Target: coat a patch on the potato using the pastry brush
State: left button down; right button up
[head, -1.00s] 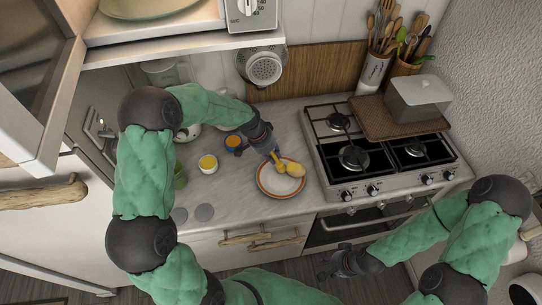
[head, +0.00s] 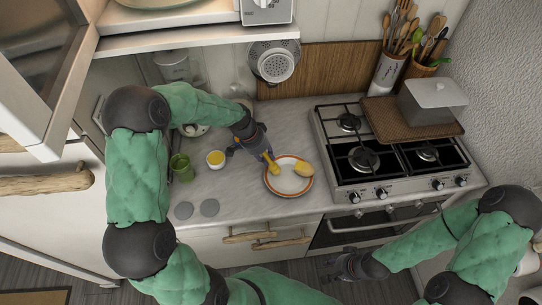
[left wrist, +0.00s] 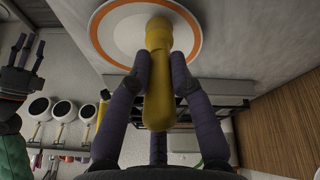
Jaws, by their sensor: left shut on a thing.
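My left gripper (head: 266,155) is shut on the yellow handle of the pastry brush (head: 271,164), and the handle also shows between the fingers in the left wrist view (left wrist: 158,95). The brush points down over the left part of a white plate with an orange rim (head: 289,188). The potato (head: 304,170) lies on the plate's right side, with a gap between it and the brush. Whether the brush tip touches the plate is unclear. No coated patch can be made out on the potato. My right gripper (head: 332,268) is open and empty, low in front of the oven.
A small bowl with yellow content (head: 215,159) and a green cup (head: 181,168) stand left of the plate. Two grey discs (head: 197,209) lie near the counter's front edge. The gas stove (head: 380,158) is on the right, carrying a board and a grey box (head: 433,100).

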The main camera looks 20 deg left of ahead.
pick_arm(q)
jog(key=shift+s+a, duration=0.45)
jog(key=shift+a, duration=0.1)
jog(key=shift+r, duration=0.1)
jog(key=shift+r+p, duration=1.5)
jog(key=shift+r, duration=1.4)
jog(key=shift+r+p, duration=0.95)
jog(key=shift+r, duration=0.6)
